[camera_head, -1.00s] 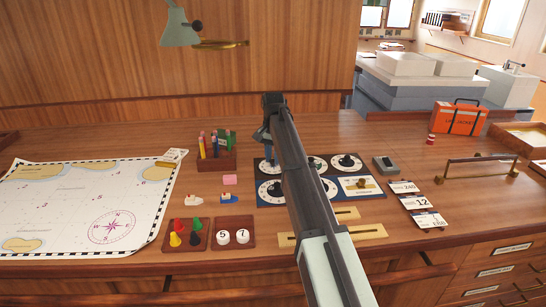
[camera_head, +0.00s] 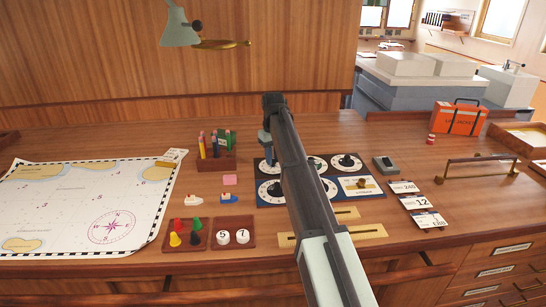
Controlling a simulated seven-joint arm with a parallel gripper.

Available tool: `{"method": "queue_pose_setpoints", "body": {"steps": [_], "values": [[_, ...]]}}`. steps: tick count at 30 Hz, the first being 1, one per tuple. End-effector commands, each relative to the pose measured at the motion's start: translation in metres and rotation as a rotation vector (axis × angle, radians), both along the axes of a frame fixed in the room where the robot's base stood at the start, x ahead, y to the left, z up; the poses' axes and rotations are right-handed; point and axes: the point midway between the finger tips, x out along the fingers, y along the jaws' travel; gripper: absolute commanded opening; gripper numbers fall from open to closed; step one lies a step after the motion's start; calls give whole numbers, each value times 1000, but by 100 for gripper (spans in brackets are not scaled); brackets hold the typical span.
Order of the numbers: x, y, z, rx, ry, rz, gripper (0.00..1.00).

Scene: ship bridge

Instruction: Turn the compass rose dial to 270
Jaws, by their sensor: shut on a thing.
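A dial panel (camera_head: 262,201) with several white round dials and black knobs lies on the wooden counter. My arm crosses the panel from the lower right and hides part of it. My gripper (camera_head: 268,157) points down at the panel's upper left and is shut on the knob of the dial there. That dial (camera_head: 262,164) is mostly hidden, and its reading cannot be made out. I cannot tell from its markings whether it is the compass rose dial. Another dial (camera_head: 269,191) lies just in front of it. A printed compass rose (camera_head: 112,226) shows on the chart at left.
Left of the panel are a pen holder (camera_head: 217,158), small model boats (camera_head: 229,197) and a tray of coloured pawns (camera_head: 185,244). Number cards (camera_head: 415,202), a grey device (camera_head: 385,165) and a brass rail (camera_head: 478,165) lie to the right. A lamp (camera_head: 180,30) hangs above.

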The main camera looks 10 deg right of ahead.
Motion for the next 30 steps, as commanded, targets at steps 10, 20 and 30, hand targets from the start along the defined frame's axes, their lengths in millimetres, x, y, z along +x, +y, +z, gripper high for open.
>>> {"method": "queue_pose_setpoints", "body": {"steps": [10, 20, 30], "values": [[0, 0, 0, 0, -1, 304, 0], [0, 0, 0, 0, -1, 490, 0], [1, 0, 0, 0, -1, 555, 0]]}}
